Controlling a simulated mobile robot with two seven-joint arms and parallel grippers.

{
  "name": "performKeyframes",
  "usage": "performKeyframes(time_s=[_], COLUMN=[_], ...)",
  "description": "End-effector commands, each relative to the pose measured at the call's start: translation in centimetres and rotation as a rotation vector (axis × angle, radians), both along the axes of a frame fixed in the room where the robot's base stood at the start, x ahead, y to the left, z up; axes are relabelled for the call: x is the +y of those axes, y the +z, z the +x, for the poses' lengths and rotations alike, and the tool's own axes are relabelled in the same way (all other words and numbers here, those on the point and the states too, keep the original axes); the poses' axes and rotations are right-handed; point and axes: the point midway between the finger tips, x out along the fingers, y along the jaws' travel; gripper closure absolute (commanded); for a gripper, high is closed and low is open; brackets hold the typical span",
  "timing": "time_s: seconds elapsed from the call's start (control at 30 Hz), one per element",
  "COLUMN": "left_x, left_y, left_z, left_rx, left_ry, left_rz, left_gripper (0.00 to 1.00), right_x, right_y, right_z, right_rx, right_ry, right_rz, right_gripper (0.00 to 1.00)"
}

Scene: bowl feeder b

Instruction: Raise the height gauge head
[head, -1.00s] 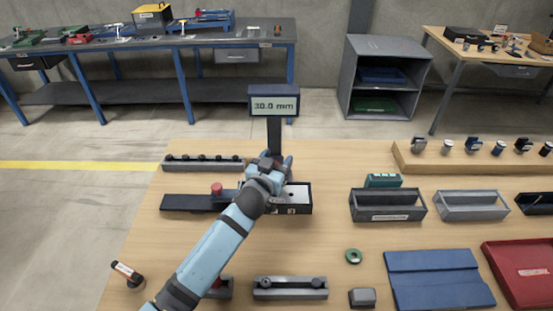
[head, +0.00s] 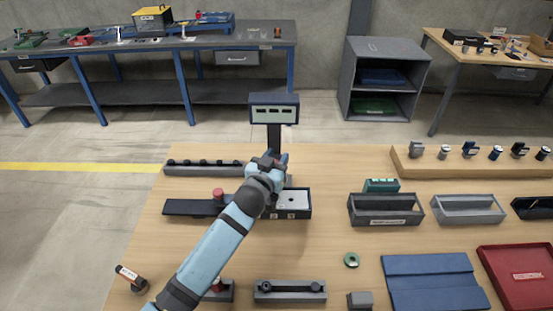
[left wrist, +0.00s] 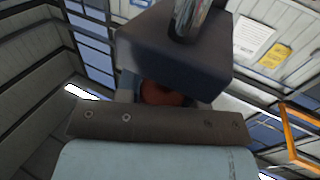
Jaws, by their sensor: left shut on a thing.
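The height gauge stands at the back middle of the wooden table, with a dark display (head: 274,108) on a dark post (head: 274,138). The display reads dashes. My left gripper (head: 271,161) is at the post, below the display, and shut on the gauge head. My gripper and wrist mostly hide the head in the head view. In the left wrist view a dark block (left wrist: 175,58) lies across the fingers, and a reddish round part (left wrist: 162,93) shows between them. My right gripper is not in view.
A black box with a pale plate (head: 293,201) sits just right of my forearm. A dark strip with a red knob (head: 218,195) lies left of it. A grey rail (head: 205,168) is behind. Grey bins (head: 386,215) stand to the right.

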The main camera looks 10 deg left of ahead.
Motion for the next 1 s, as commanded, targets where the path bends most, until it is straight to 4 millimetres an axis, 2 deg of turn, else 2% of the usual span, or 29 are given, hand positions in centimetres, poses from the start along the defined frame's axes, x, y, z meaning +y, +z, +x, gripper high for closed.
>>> performKeyframes(time_s=[0.03,0.13,0.17,0.23,0.53,0.67,1.0], left_x=[0.0,0.0,0.0,0.0,0.0,0.3,1.7], left_y=[0.6,0.7,0.7,0.7,0.4,0.2,0.1], left_z=[0.1,0.2,0.2,0.2,0.0,-1.2,-8.5], left_rx=[-0.013,-0.015,-0.016,-0.015,-0.009,-0.009,-0.010], left_ry=[-0.001,-0.001,-0.001,-0.001,-0.001,-0.001,-0.001], left_rz=[-0.002,-0.003,-0.003,-0.003,-0.002,-0.002,-0.002], left_gripper=[1.00,1.00,0.58,0.42,0.42,0.42,0.42], right_x=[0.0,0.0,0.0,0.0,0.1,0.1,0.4], right_y=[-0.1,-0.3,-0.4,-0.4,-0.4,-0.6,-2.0], right_z=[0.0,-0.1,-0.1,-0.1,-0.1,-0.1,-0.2], right_rx=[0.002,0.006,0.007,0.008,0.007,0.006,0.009], right_ry=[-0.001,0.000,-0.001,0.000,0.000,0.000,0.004], right_rz=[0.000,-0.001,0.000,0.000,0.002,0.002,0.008], right_gripper=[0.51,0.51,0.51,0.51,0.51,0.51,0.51])
